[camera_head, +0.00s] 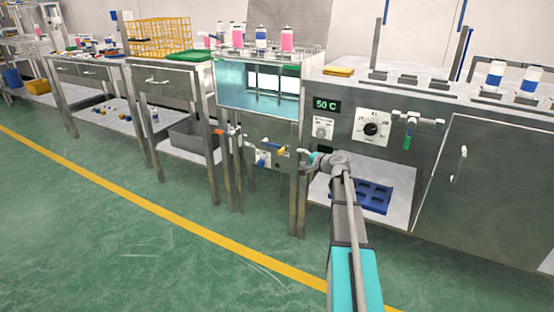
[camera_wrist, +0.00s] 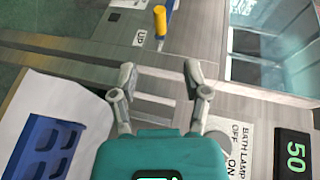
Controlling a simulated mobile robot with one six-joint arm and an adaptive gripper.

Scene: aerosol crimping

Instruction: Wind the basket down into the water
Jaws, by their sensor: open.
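The glass-fronted tank (camera_head: 256,100) with blue-tinted water stands left of the control panel. Pink, white and blue cans (camera_head: 262,38) stand at its top, above the water; the basket itself is hard to make out. A yellow crank knob (camera_head: 281,151) is on the front below the tank. The knob also shows at the top of the wrist view (camera_wrist: 160,20), near an "UP" label (camera_wrist: 138,40). My gripper (camera_wrist: 160,70) is open and empty, its two fingers apart. In the head view my gripper (camera_head: 311,158) is right of the knob, not touching it.
The panel has a "50 C" display (camera_head: 326,105), a black dial (camera_head: 371,129) and a green-handled valve (camera_head: 407,142). A blue tray (camera_head: 374,198) lies on the lower shelf beside my arm. The green floor (camera_head: 120,240) in front is clear.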

